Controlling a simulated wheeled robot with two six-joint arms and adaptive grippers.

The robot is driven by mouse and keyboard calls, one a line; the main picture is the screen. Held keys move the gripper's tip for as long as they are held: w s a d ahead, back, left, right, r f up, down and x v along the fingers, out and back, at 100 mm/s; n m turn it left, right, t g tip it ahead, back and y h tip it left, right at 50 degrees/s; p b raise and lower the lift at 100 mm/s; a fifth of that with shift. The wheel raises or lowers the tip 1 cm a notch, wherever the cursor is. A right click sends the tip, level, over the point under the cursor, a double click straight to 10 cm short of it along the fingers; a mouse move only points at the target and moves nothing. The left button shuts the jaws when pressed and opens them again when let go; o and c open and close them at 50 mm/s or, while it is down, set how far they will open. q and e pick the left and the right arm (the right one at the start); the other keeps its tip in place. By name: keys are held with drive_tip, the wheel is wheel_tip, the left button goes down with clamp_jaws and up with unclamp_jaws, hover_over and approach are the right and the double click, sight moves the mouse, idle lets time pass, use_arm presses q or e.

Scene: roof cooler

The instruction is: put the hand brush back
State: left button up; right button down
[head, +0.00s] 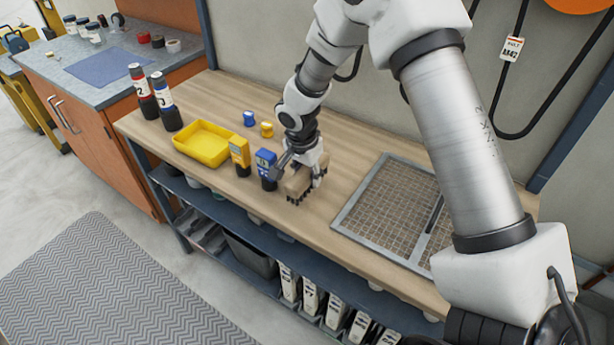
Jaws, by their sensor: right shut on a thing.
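The hand brush (296,186) is a light wooden block with dark bristles pointing down. My right gripper (304,172) is shut on it from above, over the wooden bench top. The bristles are at or just above the wood; I cannot tell if they touch. My right arm comes in from the upper right and hides part of the bench and wall. My left gripper is not in view.
Blue (266,169) and yellow (240,156) handheld devices stand left of the brush, the blue one very close. A yellow tray (205,143) and two dark bottles are farther left. A metal-framed grid panel (385,203) lies to the right. Bare wood separates it from the brush.

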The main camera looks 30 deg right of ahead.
sight(303, 174)
wheel_tip(303, 174, down, 3)
drive_tip(key=shift+s+r+p, duration=0.1)
drive_tip(key=shift+p, duration=0.3)
drive_tip(key=shift+f, duration=0.3)
drive_tip(key=shift+f+b, duration=0.15)
drive_tip(key=shift+b, duration=0.15)
drive_tip(key=c, duration=0.7)
unclamp_jaws()
drive_tip(key=shift+r+p, duration=0.3)
drive_tip(key=shift+a+r, duration=0.1)
drive_tip(key=shift+r, duration=0.2)
drive_tip(key=r, duration=0.3)
drive_tip(key=a+r+b, duration=0.1)
drive_tip(key=r, duration=0.3)
drive_tip(key=r+b, duration=0.1)
drive_tip(key=r, duration=0.2)
drive_tip(key=shift+s+a+r, duration=0.3)
drive_tip(key=shift+s+r, duration=0.05)
drive_tip(key=shift+r, duration=0.2)
